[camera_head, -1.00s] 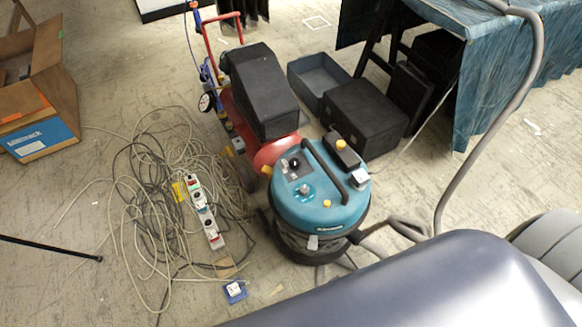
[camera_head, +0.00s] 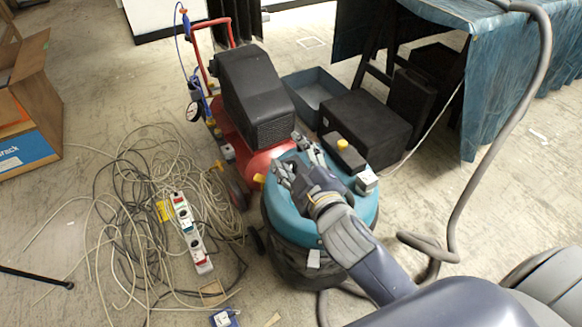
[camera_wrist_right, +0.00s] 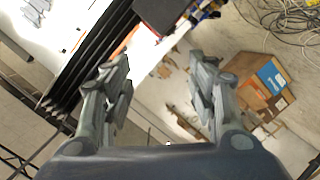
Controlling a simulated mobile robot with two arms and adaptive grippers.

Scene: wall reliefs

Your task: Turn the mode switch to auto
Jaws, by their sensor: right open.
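The mode switch seems to belong to the control panel on top of the teal vacuum (camera_head: 272,200). The panel and its knobs are now hidden behind my right gripper in the head view. My right gripper (camera_head: 290,158) is over the vacuum's teal lid, with its two fingers apart. I cannot tell how far above the lid it is. The right wrist view shows the open fingers of the right gripper (camera_wrist_right: 160,75) with nothing between them. The vacuum is not clearly seen in that view. My left gripper is not in view.
A red compressor (camera_head: 255,160) with a black cover (camera_head: 252,95) stands behind the vacuum. A grey hose (camera_head: 500,130) curves at the right. Tangled cables (camera_head: 130,200) and a power strip (camera_head: 190,232) lie at the left. Black cases (camera_head: 365,125) stand behind.

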